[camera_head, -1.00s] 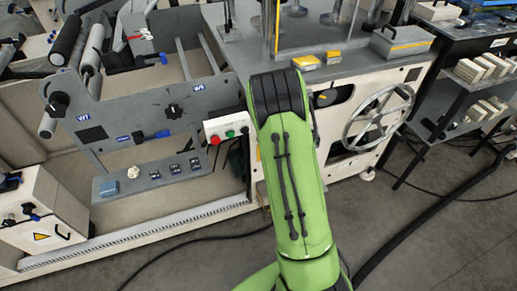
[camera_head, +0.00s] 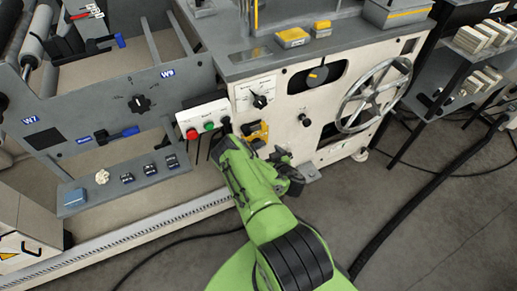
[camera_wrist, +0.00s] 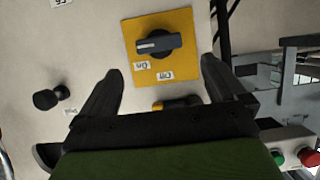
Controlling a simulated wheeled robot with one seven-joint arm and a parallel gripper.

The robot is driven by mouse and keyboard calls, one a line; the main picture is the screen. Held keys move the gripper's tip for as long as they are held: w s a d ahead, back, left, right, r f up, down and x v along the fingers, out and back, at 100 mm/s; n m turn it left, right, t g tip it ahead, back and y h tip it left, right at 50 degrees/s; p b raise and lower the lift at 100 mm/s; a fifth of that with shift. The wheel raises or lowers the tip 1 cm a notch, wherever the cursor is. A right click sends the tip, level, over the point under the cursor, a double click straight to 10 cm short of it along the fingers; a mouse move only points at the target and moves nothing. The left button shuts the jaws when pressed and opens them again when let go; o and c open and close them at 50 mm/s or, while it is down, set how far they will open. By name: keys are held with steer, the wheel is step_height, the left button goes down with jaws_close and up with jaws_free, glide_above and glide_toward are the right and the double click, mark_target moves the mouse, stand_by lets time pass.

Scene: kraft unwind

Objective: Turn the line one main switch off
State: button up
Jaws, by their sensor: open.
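The main switch (camera_wrist: 160,43) is a dark rotary handle on a square yellow plate (camera_wrist: 185,25) in the wrist view. The handle lies nearly crosswise, its pale mark at its left end. Two labels below it in that view, apparently On and Off, appear upside down. My gripper (camera_wrist: 162,68) is open, with one dark finger low on each side of the plate and nothing between them; the handle lies beyond the fingertips. In the head view my green arm reaches the panel; the fingers are hard to make out and a yellow part (camera_head: 257,131) shows just above them.
A button box with a red button (camera_head: 192,133) and a green button (camera_head: 208,125) is left of my gripper. A selector knob (camera_head: 260,100), a small black knob (camera_head: 304,120) and a handwheel (camera_head: 373,94) are on the panel. A yellow-and-black part (camera_wrist: 178,103) is partly hidden by my gripper.

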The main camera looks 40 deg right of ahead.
mark_target(259, 146)
steer(key=b+x, duration=0.2)
steer(key=x, duration=0.5)
steer(key=shift+f, duration=0.15)
steer(key=shift+w+d, duration=0.1)
steer(key=shift+w, duration=0.2)
steer(key=c, duration=1)
